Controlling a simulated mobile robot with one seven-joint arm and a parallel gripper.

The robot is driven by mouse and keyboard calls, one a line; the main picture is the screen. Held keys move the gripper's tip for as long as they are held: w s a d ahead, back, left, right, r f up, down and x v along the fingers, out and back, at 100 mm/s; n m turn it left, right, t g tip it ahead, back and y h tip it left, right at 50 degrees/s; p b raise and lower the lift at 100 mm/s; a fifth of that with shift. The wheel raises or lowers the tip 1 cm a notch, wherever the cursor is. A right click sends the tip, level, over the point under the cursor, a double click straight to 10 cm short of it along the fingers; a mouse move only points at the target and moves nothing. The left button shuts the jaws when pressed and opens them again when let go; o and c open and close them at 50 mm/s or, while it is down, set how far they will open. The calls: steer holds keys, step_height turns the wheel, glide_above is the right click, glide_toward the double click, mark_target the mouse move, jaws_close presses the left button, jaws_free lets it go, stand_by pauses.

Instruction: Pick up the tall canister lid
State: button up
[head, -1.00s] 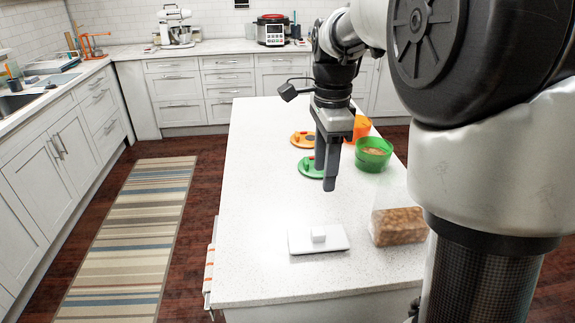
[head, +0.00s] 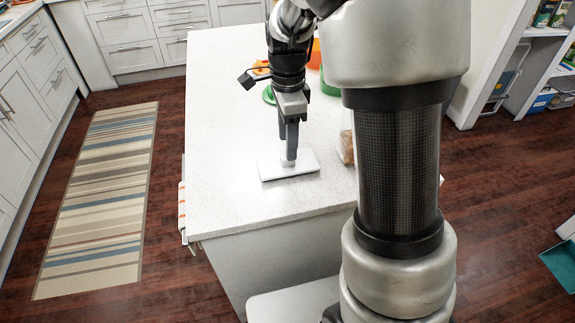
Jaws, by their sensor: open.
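The tall canister lid (head: 306,168) is a white rectangular plate with a small knob, lying flat on the white counter in the head view. My gripper (head: 289,156) is open, pointing down at the lid's knob. The fingers overlap the knob in this view, and I cannot tell whether they touch it. The clear canister with brown contents (head: 346,147) stands just right of the lid, mostly hidden behind my arm.
A green lid (head: 268,95), an orange lid (head: 261,68), a green bowl (head: 328,87) and an orange bowl (head: 317,52) are farther back, partly hidden. The white counter (head: 225,140) is clear left of the lid. A striped rug (head: 100,190) lies on the floor.

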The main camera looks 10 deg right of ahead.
mark_target(288, 165)
step_height(288, 165, down, 4)
steer(key=shift+r, duration=0.2)
jaws_close()
steer(key=shift+r, duration=0.15)
